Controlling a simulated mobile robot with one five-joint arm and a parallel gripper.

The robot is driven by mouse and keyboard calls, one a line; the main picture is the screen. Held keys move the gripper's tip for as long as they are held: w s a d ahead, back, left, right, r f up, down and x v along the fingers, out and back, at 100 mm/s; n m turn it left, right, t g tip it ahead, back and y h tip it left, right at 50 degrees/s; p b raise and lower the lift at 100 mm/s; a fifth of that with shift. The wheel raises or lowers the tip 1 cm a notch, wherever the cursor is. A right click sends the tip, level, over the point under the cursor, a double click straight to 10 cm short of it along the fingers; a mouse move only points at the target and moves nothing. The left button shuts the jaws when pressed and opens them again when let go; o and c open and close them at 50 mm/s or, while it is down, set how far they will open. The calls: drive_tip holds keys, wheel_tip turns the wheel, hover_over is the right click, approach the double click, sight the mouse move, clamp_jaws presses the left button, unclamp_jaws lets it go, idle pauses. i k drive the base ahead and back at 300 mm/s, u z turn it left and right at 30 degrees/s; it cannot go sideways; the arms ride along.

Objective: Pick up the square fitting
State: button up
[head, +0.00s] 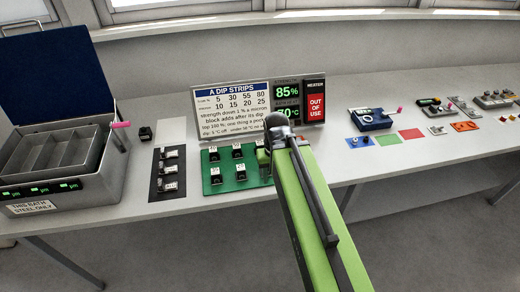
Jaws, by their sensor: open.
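No piece can be told for sure as the square fitting at this size. Several small dark pieces with white tags, one of them a tagged piece (238,170), stand on the green board (225,187) in the middle of the bench. My gripper (263,158) is open over the right side of that board, partly hidden behind my green arm. Its fingertips are not clear, and I see nothing held. My arm also hides the board's right edge. A dark block (146,133) stands alone on the bench to the left.
A black strip (155,190) with tagged pieces lies left of the board. A metal bath (100,165) with an open blue lid stands far left. A sign panel (230,100) stands behind the board. A blue tray (371,124), coloured mats (387,139) and loose parts lie right.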

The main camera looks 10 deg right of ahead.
sight(259, 144)
drive_tip(key=u, duration=0.45)
drive_tip(key=k, duration=0.1)
drive_tip(key=u, duration=3.15)
drive_tip(key=k, duration=0.95)
drive_tip(key=z, duration=1.45)
drive_tip(key=i, duration=1.05)
drive_tip(key=u, duration=0.15)
